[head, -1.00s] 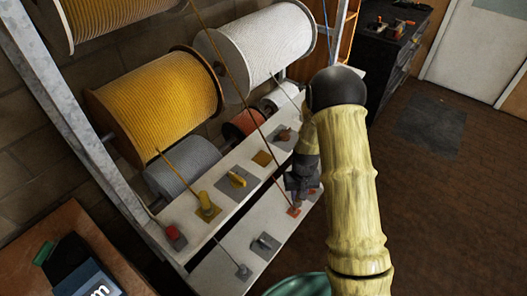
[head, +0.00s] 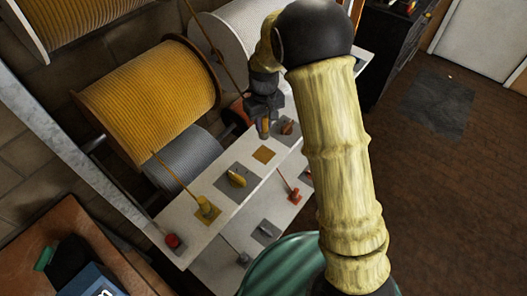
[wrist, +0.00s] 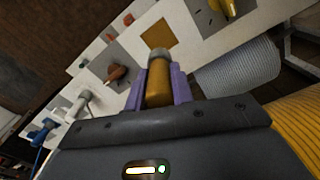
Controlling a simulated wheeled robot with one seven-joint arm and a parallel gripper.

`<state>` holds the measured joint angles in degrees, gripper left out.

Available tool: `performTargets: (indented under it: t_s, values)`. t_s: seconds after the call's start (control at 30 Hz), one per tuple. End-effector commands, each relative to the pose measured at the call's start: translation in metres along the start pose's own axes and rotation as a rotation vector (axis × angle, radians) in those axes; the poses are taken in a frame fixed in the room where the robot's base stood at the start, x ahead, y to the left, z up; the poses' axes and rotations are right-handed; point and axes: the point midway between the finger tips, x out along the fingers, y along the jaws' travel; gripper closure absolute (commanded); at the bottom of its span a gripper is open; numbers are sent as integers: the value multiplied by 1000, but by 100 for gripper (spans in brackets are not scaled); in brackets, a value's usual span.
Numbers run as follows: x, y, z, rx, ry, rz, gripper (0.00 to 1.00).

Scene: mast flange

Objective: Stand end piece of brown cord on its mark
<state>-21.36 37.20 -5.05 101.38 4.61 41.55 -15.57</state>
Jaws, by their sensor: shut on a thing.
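My gripper (head: 264,127) hangs over the upper white shelf, shut on the brown cord's end piece. In the wrist view, the end piece (wrist: 159,85) is a brown cylinder with a grey cap, held between two purple fingers. The brown cord (head: 214,45) runs from the top of the picture down to my gripper. A bare ochre-brown square mark (head: 264,155) lies on the shelf just below my gripper in the head view. The mark also shows in the wrist view (wrist: 157,34), beyond the end piece. The end piece appears held above the shelf, apart from the mark.
A yellow piece (head: 237,177) lies on a grey plate left of the mark. A brown piece (head: 287,127) is on a grey plate to the right. Cord spools (head: 150,98) are behind.

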Motion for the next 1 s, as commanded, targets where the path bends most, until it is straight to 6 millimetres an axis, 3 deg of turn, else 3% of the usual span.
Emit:
performTargets:
  t_s: [0.4, 0.77, 1.0]
  values:
    - [54, 1, 1, 3, -3, -1, 100]
    - [59, -3, -1, -5, 0, -1, 100]
    - [86, -4, 0, -6, -4, -2, 100]
